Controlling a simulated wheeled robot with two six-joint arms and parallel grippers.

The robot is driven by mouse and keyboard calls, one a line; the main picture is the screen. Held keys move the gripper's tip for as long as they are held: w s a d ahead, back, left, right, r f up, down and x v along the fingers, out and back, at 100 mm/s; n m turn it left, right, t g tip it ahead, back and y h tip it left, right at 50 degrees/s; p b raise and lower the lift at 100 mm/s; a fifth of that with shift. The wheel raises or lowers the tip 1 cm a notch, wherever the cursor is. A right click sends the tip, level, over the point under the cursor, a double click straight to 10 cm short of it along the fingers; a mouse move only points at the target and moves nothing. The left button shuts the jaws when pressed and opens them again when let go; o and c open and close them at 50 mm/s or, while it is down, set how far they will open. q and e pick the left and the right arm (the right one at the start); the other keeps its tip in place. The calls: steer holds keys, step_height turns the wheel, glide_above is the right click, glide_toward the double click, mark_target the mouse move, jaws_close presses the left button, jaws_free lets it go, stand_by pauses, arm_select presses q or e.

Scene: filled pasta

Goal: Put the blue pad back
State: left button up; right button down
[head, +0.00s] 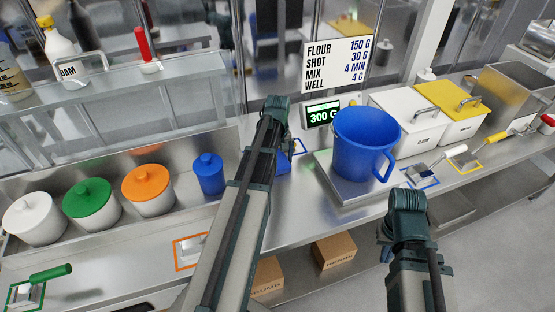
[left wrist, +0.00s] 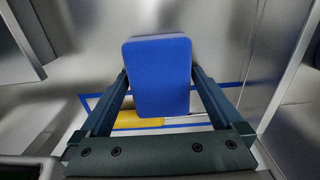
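The blue pad (left wrist: 157,78) is between the two fingers of my left gripper (left wrist: 158,82) in the left wrist view, with a finger against each side edge. In the head view, a small part of the pad (head: 283,162) shows beside my left arm, which hides the rest. A blue outline (left wrist: 92,97) on the steel counter lies below the pad, and part of this outline (head: 300,146) shows in the head view. My right gripper (head: 405,200) is at the lower right, in front of the counter; its fingers are not clear.
A yellow bar (left wrist: 138,120) lies beyond the pad. A blue jug (head: 362,145) stands on a scale (head: 328,180) right of my left arm. A blue lidded jar (head: 209,174) stands left of it. White bins (head: 408,122) and outlined scoops (head: 421,172) are farther right.

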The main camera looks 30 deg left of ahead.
arm_select(q)
step_height(320, 180, up, 12)
steer(key=p, duration=1.2)
steer(key=shift+r, duration=0.2)
steer(key=s+d+m, duration=0.4)
steer(key=s+d, duration=0.1)
steer(key=d, duration=0.5)
steer(key=s+d+m, duration=0.5)
steer(key=s+d, duration=0.1)
steer(key=d, duration=0.4)
steer(key=s+d+m+y, duration=0.1)
steer(key=s+d+m, duration=0.3)
steer(key=d, duration=0.6)
steer(key=shift+s+d+m, duration=0.2)
steer(key=shift+s+m, duration=0.2)
steer(key=shift+s, duration=0.35)
